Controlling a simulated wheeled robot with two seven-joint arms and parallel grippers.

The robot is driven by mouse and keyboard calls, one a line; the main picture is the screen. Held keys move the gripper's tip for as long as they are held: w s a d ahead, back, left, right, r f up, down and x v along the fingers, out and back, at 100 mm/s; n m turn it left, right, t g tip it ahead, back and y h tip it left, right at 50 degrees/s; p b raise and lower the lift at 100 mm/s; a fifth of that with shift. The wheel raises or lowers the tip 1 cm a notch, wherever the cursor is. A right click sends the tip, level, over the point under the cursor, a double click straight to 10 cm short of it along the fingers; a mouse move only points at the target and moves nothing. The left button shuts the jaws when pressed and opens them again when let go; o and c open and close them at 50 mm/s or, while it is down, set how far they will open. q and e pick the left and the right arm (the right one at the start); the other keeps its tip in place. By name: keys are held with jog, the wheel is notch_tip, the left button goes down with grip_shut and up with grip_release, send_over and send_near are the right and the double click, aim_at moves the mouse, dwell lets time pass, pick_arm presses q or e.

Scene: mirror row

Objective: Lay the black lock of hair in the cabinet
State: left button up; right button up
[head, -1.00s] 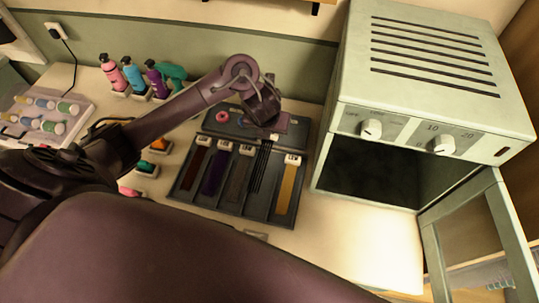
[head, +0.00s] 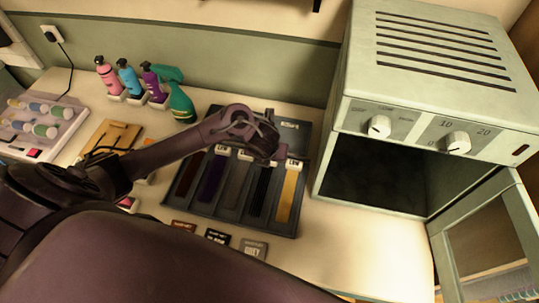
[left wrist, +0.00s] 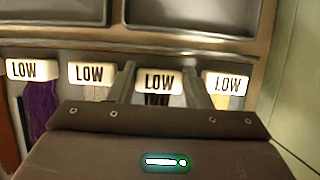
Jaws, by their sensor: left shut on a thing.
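My left gripper (head: 264,158) is over the upper end of the black lock of hair (head: 259,193), which lies in a slot of the dark tray (head: 232,217). In the left wrist view its two fingers (left wrist: 159,84) stand on either side of a white "LOW" label, with dark hair (left wrist: 157,99) below the label. The gripper is shut on the black lock; the fingertip contact is partly hidden. The cabinet (head: 424,77) is a pale box with vents and two knobs. Its front is open onto a dark inside (head: 375,175). My right gripper is not in view.
Other slots hold brown, purple (head: 212,178), grey and yellow locks (head: 288,195). The cabinet door (head: 443,255) hangs open at the right. Colored bottles (head: 130,78) stand behind. Small swatch boxes (head: 252,248) lie in front. Bare counter (head: 345,240) lies between tray and cabinet.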

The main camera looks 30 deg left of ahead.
pick_arm(q)
jog(key=shift+f, duration=0.25)
jog(key=o, duration=1)
